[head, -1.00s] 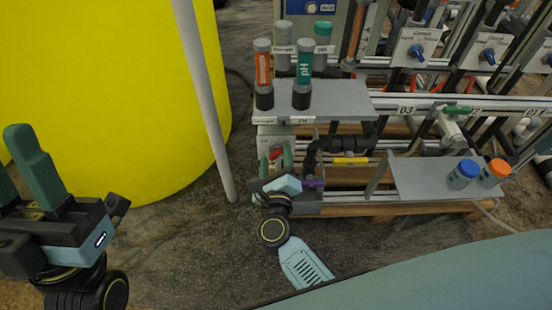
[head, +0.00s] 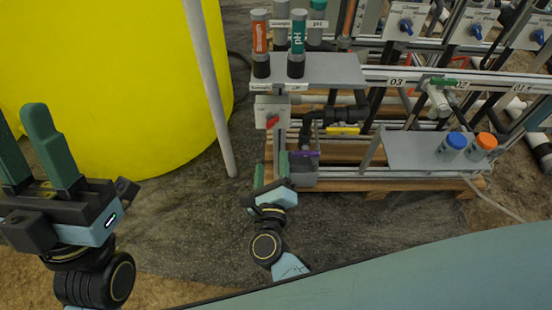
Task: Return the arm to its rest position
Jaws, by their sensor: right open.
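My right gripper (head: 270,166) is at the middle of the head view, low in front of the skid's left end. Its green fingers are apart with nothing visible between them. The fingertips are below a light grey box with a red knob (head: 272,121) and appear clear of it. The arm bends down behind the pale teal surface in the foreground. My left gripper (head: 15,118) is at the left edge, upright, with its fingers apart and empty. Yellow shows between them.
A large yellow tank (head: 130,80) and a pale post (head: 209,85) stand to the left. A grey shelf (head: 335,70) holds orange- and teal-labelled tubes. A lower shelf (head: 405,150) carries blue-capped (head: 453,145) and orange-capped jars (head: 482,147). A purple-handled part (head: 304,154) is close right of the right gripper.

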